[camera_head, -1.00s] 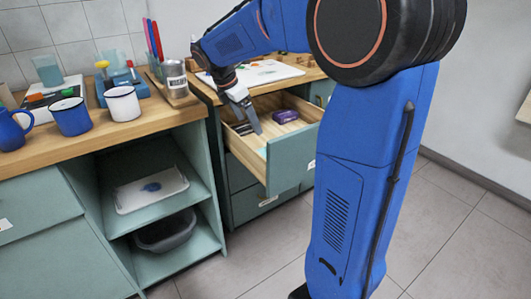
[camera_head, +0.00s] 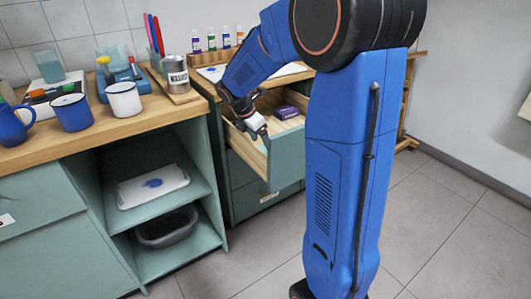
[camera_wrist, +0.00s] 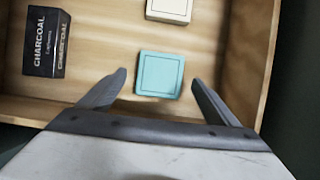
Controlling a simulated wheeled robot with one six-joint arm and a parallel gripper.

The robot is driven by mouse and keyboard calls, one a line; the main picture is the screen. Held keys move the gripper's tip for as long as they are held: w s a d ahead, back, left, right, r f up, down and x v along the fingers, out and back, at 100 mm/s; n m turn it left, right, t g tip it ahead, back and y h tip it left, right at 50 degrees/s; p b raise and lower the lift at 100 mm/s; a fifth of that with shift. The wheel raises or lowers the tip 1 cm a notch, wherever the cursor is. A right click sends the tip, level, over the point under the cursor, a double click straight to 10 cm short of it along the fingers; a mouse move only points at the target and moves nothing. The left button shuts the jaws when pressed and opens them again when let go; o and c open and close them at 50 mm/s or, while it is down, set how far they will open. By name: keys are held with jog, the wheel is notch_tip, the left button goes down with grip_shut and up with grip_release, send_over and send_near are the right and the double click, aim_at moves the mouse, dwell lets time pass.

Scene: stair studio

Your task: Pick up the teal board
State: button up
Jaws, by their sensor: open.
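The teal board (camera_wrist: 160,75) is a small square teal piece with a line border, lying flat on the wooden floor of an open drawer (camera_head: 262,150). In the wrist view my gripper (camera_wrist: 158,78) is open, with one finger to each side of the board's near part. The fingers appear apart from the board, and I cannot tell their height above it. In the head view my gripper (camera_head: 258,133) reaches down into the drawer, and the board cannot be made out there.
A dark charcoal box (camera_wrist: 46,41) lies at the drawer's left in the wrist view. A cream block (camera_wrist: 169,10) lies beyond the board. Drawer walls enclose the space. Mugs (camera_head: 123,100) and a metal can (camera_head: 176,74) stand on the wooden counter (camera_head: 60,138).

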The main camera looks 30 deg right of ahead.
aim_at(264, 150)
jog(key=shift+x, duration=1.45)
jog(key=c, duration=1.1)
jog(key=shift+c, duration=0.2)
jog(key=shift+r, duration=0.1)
notch_tip(264, 150, up, 23)
